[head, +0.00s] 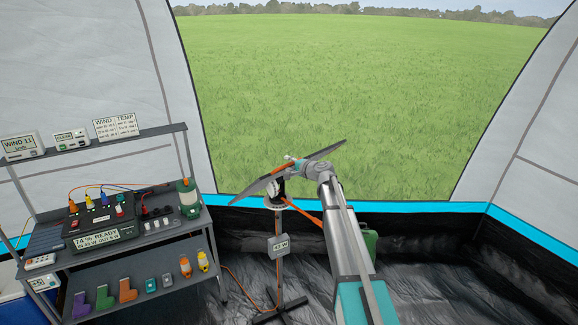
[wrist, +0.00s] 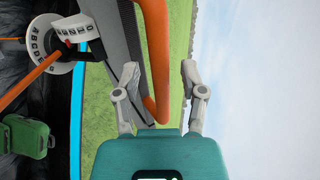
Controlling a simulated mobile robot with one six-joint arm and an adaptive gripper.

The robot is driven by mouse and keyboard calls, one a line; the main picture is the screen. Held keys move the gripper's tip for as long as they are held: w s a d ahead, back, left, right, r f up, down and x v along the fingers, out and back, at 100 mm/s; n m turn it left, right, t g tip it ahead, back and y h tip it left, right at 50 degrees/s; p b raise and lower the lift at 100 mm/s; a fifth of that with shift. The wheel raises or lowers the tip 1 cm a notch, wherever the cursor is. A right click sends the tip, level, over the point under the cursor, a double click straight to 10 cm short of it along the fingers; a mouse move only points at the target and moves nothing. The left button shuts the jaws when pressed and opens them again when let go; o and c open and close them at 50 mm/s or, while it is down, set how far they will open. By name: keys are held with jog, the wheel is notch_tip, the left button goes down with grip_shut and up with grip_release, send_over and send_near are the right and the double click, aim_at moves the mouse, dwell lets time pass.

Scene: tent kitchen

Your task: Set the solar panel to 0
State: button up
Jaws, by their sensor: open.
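The solar panel (head: 257,187) is a dark slab seen nearly edge-on, tilted up to the right, on a stand in the tent opening. It also shows in the wrist view (wrist: 113,36). A white lettered disc (wrist: 50,48) and a smaller marked scale (wrist: 75,30) with a red pointer sit beside it; I cannot read the setting. An orange handle bar (wrist: 156,35) runs along the panel. My gripper (wrist: 159,68) is open, and the bar appears between its fingers; contact is unclear. In the head view my gripper (head: 299,165) is at the panel and hides part of it.
A box reading about 45 W (head: 279,245) hangs on the stand. A green can (head: 369,243) stands behind my arm. The floor at right is clear.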

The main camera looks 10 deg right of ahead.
jog(key=shift+c, duration=0.3)
grip_shut()
jog(key=shift+d+f, duration=0.1)
jog(key=shift+d, duration=0.05)
